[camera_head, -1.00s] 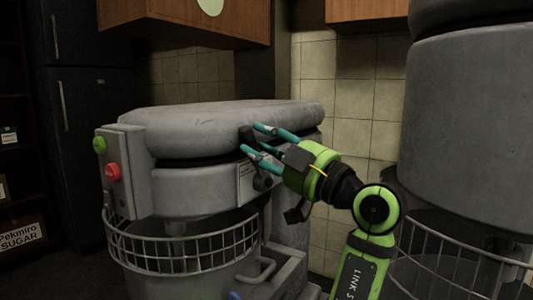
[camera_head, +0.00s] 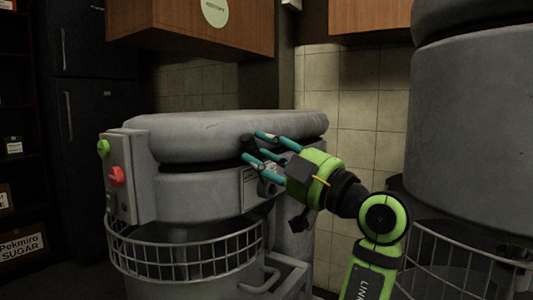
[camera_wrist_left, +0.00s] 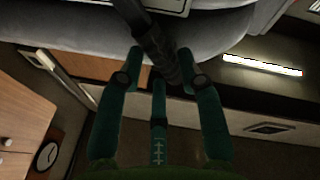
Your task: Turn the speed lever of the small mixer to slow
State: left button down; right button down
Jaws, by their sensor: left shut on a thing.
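The small mixer (camera_head: 205,190) stands in the middle of the head view, grey, with a wire bowl guard. Its dark speed lever (camera_head: 248,142) is on the right part of its side, mostly hidden behind my fingers. My left gripper (camera_head: 262,150), green and black with teal fingers, is at the lever. In the left wrist view the dark lever (camera_wrist_left: 150,40) runs down from the mixer body between the fingertips of my left gripper (camera_wrist_left: 162,65), which is shut on it. The lever's exact setting cannot be read. My right gripper is not in view.
A larger grey mixer (camera_head: 470,130) with a wire guard stands close on the right. A green button (camera_head: 103,148) and a red button (camera_head: 116,176) are on the small mixer's left panel. A wooden cabinet (camera_head: 190,25) hangs above. A dark fridge (camera_head: 78,110) stands behind left.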

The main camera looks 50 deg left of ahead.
pick_arm(q)
jog(key=shift+r, duration=0.15)
jog(key=c, duration=0.8)
grip_release()
jog(key=shift+a, duration=0.1)
jog(key=shift+s+a, duration=0.1)
jog(key=v, duration=1.2)
